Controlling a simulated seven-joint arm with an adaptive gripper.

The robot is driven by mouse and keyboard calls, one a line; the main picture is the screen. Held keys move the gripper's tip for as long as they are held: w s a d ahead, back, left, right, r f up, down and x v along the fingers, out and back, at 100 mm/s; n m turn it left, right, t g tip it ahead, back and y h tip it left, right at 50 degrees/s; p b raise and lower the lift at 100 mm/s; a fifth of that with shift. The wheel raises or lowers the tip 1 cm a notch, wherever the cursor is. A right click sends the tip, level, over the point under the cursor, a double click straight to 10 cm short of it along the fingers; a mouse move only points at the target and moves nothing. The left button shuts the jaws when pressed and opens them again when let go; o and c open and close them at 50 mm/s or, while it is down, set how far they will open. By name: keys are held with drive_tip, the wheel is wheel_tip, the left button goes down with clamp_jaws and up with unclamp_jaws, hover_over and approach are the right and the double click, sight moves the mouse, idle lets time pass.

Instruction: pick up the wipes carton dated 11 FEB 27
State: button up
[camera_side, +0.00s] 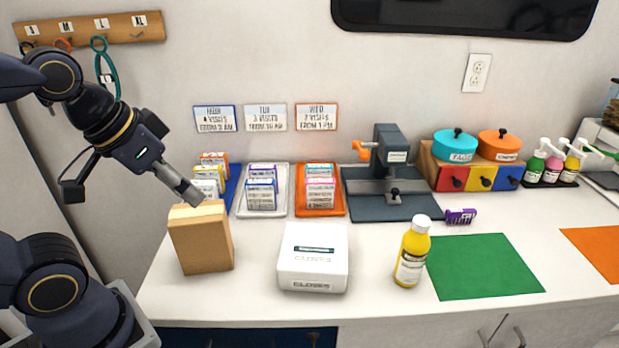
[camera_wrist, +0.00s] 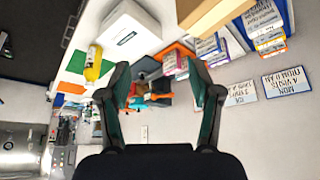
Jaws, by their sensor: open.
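Small boxed cartons stand in three trays along the wall: a blue tray (camera_side: 231,194) at left, a white tray (camera_side: 243,207) in the middle and an orange tray (camera_side: 320,212) at right. Their printed dates are too small to read, so I cannot tell which carton is dated 11 FEB 27. My gripper (camera_side: 190,194) is above the back of a brown box, left of the trays, partly covering the blue tray's cartons (camera_side: 212,172). In the wrist view my gripper (camera_wrist: 160,76) is open and empty, with cartons (camera_wrist: 265,24) at upper right.
The brown box (camera_side: 203,245) stands tall in front of the blue tray. A white box (camera_side: 313,262), a yellow bottle (camera_side: 412,255) and a green mat (camera_side: 485,265) are to its right. A dark press (camera_side: 391,165) stands behind. The front strip between brown and white boxes is clear.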

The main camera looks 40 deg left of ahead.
drive_tip(key=o, duration=0.6)
drive_tip(key=r+m+g, duration=0.2)
drive_tip(key=m+g, duration=0.4)
drive_tip(key=m, duration=0.1)
hover_over(197, 212)
wheel_tip(197, 212, down, 10)
drive_tip(key=shift+w+f, duration=0.1)
drive_tip(key=shift+f, duration=3.1)
